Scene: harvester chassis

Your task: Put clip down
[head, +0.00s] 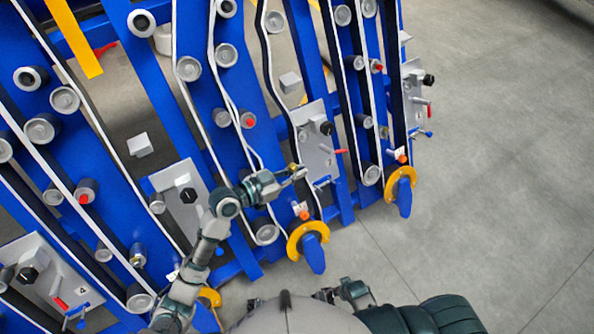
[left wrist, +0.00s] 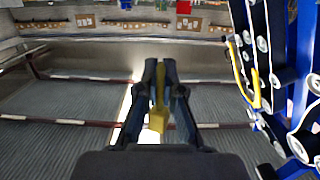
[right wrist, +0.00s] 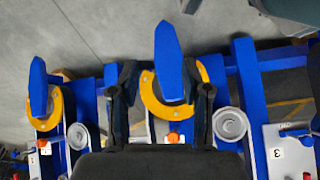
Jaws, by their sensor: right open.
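The clip (left wrist: 158,112), a small yellow piece, is between the fingers of my left gripper (left wrist: 160,72) in the left wrist view. Those fingers are closed on it, and it hangs a little below them. In the head view my left gripper (head: 299,173) is over the blue chassis, close to a grey plate, with a small yellowish part of the clip (head: 292,167) showing. My right gripper (right wrist: 163,78) is open and empty in the right wrist view. Its fingers frame a blue pointed tip (right wrist: 169,60) and a yellow ring (right wrist: 150,97); I cannot tell the gap to them.
The blue chassis (head: 142,75) carries many grey rollers, pale belts and grey plates (head: 317,145). Yellow rings (head: 308,240) with blue tips line its front edge. Grey floor (head: 490,140) is free at the right. The left wrist view shows shelves with boxes (left wrist: 85,20) far off.

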